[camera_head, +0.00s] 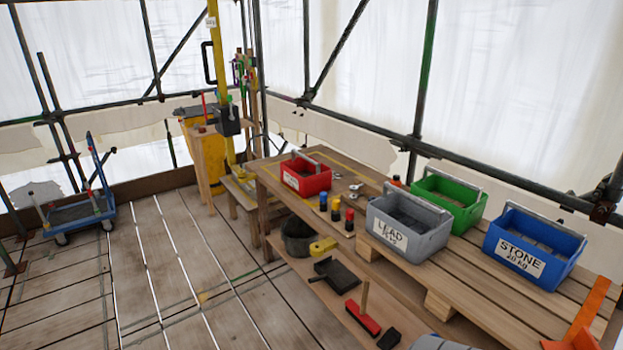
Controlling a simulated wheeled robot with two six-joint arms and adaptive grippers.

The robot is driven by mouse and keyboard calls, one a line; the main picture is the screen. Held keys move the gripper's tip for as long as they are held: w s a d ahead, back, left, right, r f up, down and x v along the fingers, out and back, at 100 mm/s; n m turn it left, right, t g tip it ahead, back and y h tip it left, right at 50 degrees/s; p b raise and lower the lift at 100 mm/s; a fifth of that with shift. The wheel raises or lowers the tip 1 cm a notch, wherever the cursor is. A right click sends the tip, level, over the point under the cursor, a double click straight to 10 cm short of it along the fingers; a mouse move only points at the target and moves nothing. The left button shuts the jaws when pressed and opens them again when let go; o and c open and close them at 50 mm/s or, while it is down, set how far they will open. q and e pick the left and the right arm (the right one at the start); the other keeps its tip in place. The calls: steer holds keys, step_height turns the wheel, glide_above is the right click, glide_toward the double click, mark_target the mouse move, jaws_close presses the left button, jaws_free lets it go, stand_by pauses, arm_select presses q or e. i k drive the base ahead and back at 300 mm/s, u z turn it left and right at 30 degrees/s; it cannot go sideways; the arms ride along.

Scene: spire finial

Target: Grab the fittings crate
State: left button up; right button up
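Several open crates with handles stand on the wooden bench and pallet at the right. A small red crate (305,177) with a white label sits on the bench; its label is too small to read. A grey crate (408,228) is labelled LEAD. A green crate (447,202) stands behind it, with no label in view. A blue crate (535,245) is labelled STONE 20 kg. I cannot read the word fittings on any crate. Neither of my grippers is in view.
Small colored bottles (336,208) stand before the red crate. The lower shelf holds a dark bucket (297,238), a dustpan (335,274) and a red brush (363,318). A blue trolley (80,212) stands far left. The plank floor (150,270) between is clear.

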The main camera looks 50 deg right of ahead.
mark_target(305, 171)
steer(key=z, duration=0.4)
steer(key=i, duration=1.7)
steer(key=z, duration=1.1)
steer(key=i, duration=0.95)
steer(key=z, duration=1.5)
steer(key=i, duration=0.65)
steer(key=z, duration=0.7)
